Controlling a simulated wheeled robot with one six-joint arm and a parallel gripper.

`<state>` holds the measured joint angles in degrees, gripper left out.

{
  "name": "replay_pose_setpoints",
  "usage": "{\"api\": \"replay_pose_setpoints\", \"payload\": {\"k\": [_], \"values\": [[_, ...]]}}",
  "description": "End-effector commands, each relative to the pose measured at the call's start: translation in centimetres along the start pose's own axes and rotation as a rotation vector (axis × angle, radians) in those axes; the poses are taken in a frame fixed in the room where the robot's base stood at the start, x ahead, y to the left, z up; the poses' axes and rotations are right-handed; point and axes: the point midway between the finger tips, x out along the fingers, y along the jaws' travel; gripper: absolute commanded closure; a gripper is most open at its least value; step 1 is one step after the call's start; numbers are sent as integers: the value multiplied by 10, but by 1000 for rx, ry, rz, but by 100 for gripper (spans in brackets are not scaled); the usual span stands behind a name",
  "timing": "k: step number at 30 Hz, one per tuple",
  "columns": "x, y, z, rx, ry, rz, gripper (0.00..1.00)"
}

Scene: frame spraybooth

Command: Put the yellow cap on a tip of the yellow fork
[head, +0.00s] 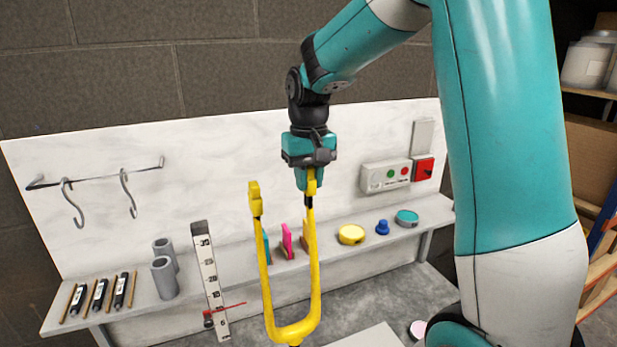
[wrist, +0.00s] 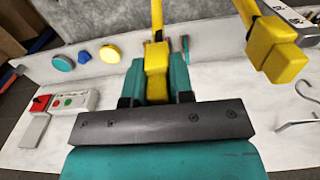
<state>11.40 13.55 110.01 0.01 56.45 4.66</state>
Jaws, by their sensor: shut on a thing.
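The yellow fork (head: 293,331) stands upright, with two prongs pointing up. Its left prong ends in a blocky yellow piece (head: 254,197), which also shows at the upper right of the wrist view (wrist: 276,52). My gripper (head: 308,182) is above the right prong and shut on the yellow cap (wrist: 157,66). In the wrist view the cap lines up with the right prong (wrist: 157,14) behind it. In the head view a dark part shows just below the cap, at the top of the right prong. I cannot tell whether the cap is seated.
A shelf behind the fork holds a round yellow lid (head: 351,234), a blue knob-like piece (head: 382,227), a teal lid (head: 407,217) and a pink piece (head: 287,238). A gauge (head: 209,275) and grey tubes (head: 164,278) stand left. Hooks (head: 72,203) hang from a rail.

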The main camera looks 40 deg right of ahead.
Motion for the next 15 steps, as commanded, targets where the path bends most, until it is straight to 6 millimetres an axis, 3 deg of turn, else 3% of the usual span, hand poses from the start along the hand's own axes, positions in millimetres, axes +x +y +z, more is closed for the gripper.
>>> {"api": "replay_pose_setpoints", "payload": {"k": [15], "values": [[11, 0, 0, 0, 0, 0, 100]]}}
